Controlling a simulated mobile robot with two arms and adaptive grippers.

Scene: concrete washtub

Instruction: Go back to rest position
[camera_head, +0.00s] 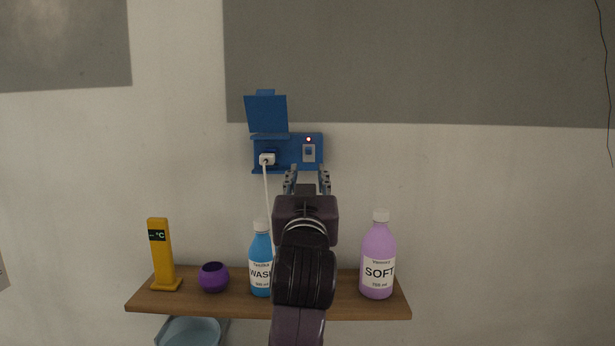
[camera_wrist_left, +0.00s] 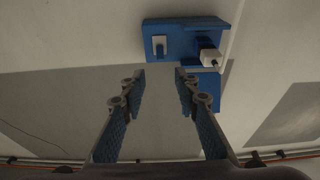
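My left gripper (camera_head: 307,182) is raised in the middle of the head view, in front of the wall just below the blue socket box (camera_head: 290,150). In the left wrist view its two fingers (camera_wrist_left: 160,82) are spread apart with nothing between them. The socket box also shows there (camera_wrist_left: 180,40), beyond the fingertips. A white plug (camera_head: 267,159) sits in its left socket, and its cord runs down behind my arm. The box's left lid (camera_head: 267,114) is up. A small red light glows above the switch (camera_head: 308,152) on the right. My right gripper is in neither view.
A wooden shelf (camera_head: 343,306) is below. It holds a yellow thermometer stand (camera_head: 161,255), a purple pot (camera_head: 213,278), a blue WASH bottle (camera_head: 260,262) and a lilac SOFT bottle (camera_head: 378,256). My left arm passes in front of the shelf between the bottles. A bluish basin (camera_head: 190,332) shows below.

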